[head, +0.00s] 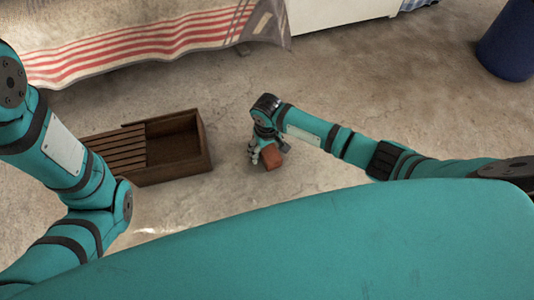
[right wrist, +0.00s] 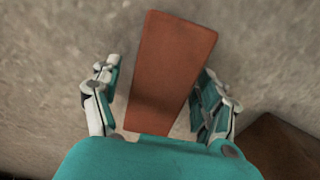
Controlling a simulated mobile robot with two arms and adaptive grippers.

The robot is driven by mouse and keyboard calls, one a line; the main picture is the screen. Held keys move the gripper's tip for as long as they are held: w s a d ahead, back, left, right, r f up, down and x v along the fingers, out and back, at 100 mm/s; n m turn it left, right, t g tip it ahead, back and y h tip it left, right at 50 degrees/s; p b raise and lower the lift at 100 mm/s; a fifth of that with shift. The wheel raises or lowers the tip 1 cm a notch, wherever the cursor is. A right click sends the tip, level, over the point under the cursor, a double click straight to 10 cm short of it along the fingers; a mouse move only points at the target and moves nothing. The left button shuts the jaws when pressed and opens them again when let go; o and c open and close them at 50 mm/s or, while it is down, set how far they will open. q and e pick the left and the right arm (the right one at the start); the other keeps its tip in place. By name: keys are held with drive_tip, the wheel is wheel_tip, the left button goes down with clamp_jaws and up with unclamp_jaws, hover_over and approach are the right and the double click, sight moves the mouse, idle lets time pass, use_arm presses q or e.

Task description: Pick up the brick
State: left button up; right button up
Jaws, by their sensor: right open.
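The reddish-brown brick (head: 272,157) is low in the middle of the head view, beside the wooden crate. It also shows large in the right wrist view (right wrist: 168,70), lengthwise between the fingers. My right gripper (head: 266,155) is at the brick with its fingers spread. In the right wrist view the open fingers (right wrist: 160,85) stand on either side of the brick, with a small gap on each side. The brick's near end is hidden by the gripper body. My left arm comes in from the left of the head view, but its gripper is not in view.
A slatted wooden crate (head: 205,150) with an open section stands left of the brick; a dark brown part shows at the wrist view's lower right. A striped cloth (head: 130,50) hangs at the back. A blue bin (head: 510,42) stands far right. Concrete floor (head: 400,90) between is clear.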

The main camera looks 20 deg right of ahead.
drive_tip(key=shift+f, duration=0.15)
drive_tip(key=shift+c, duration=0.3)
clamp_jaws()
